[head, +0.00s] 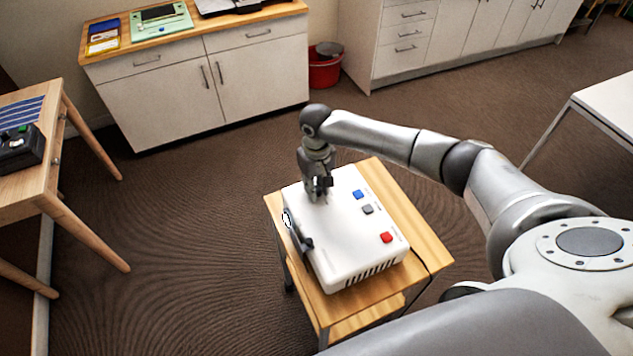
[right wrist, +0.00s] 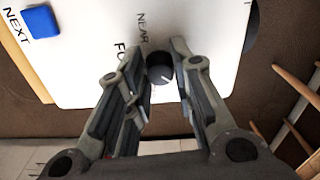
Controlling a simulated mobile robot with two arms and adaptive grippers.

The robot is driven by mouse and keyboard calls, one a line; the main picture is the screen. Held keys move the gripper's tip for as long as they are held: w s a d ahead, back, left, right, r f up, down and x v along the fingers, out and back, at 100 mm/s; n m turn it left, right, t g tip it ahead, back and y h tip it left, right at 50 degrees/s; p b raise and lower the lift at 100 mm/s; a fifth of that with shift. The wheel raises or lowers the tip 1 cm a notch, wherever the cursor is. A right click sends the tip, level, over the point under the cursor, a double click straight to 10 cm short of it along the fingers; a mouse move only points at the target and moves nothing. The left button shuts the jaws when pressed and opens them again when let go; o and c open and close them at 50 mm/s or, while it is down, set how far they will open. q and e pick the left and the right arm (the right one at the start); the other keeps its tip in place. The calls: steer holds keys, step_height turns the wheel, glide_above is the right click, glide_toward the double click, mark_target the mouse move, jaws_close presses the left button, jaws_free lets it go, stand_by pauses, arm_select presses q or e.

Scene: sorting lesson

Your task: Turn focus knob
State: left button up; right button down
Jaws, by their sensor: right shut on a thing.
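A white projector (head: 345,240) lies on a small wooden stand, with blue, grey and red buttons on its top. The dark round focus knob (right wrist: 160,73) has a light pointer line and stands on the white top beside the printed word NEAR and another word partly hidden by a finger. My right gripper (head: 318,194) points down at the far left part of the projector's top. In the right wrist view its fingers (right wrist: 157,50) are on either side of the knob, shut on it. In the head view my gripper hides the knob. My left gripper is in neither view.
The wooden stand (head: 413,232) has free floor around it. A wooden table (head: 52,150) with a dark device is at the left. White cabinets (head: 215,90) line the back, with a red bucket (head: 324,70) between them. A white table (head: 608,105) is at the right.

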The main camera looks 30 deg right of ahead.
mark_target(317, 189)
steer(key=c, duration=1.2)
jaws_free()
steer(key=shift+r, duration=0.1)
step_height(317, 189, up, 12)
